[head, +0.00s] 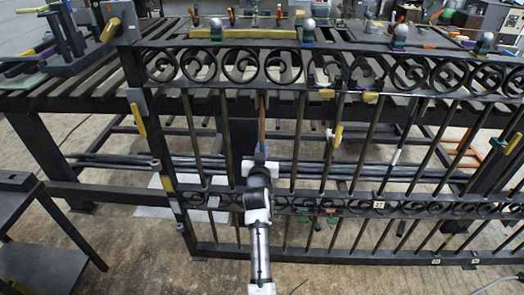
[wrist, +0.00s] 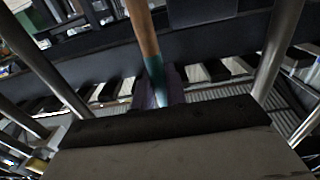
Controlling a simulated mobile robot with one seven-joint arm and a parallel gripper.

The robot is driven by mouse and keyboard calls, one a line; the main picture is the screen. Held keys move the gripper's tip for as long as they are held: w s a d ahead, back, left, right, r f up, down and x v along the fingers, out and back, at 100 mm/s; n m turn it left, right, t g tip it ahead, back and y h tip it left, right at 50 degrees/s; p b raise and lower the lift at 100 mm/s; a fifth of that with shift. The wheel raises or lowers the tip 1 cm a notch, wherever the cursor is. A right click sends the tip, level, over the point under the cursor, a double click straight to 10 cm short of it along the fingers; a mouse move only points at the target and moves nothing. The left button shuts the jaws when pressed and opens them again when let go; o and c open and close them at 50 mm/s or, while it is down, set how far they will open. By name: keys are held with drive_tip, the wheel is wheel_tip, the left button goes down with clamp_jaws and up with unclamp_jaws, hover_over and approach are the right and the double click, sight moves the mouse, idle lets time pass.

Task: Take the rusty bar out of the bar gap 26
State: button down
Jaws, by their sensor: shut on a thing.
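The rusty bar (head: 262,118) stands upright in a gap of the black scroll gate, below the upper band of scrolls. In the wrist view the bar (wrist: 146,42) is brown at the top and teal green lower down. My gripper (head: 261,157) is shut on the lower part of the bar. In the wrist view my gripper (wrist: 158,92) shows dark fingers around the teal end. The bar's top meets the upper scroll band; whether it is seated there I cannot tell. The bar's lower tip is hidden by my gripper.
Dark upright bars (head: 299,140) of the gate (head: 330,92) stand close on both sides. A lower scroll band (head: 330,203) crosses behind my arm. A slatted bench (head: 85,85) is behind the gate. A dark side table (head: 40,235) stands at left.

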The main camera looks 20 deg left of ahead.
idle(0.4)
drive_tip(key=shift+r, duration=0.2)
drive_tip(key=shift+r+p, duration=0.6)
drive_tip(key=shift+r, duration=0.2)
drive_tip(key=shift+v, duration=1.75)
idle(0.8)
drive_tip(key=v, duration=1.2)
idle(1.2)
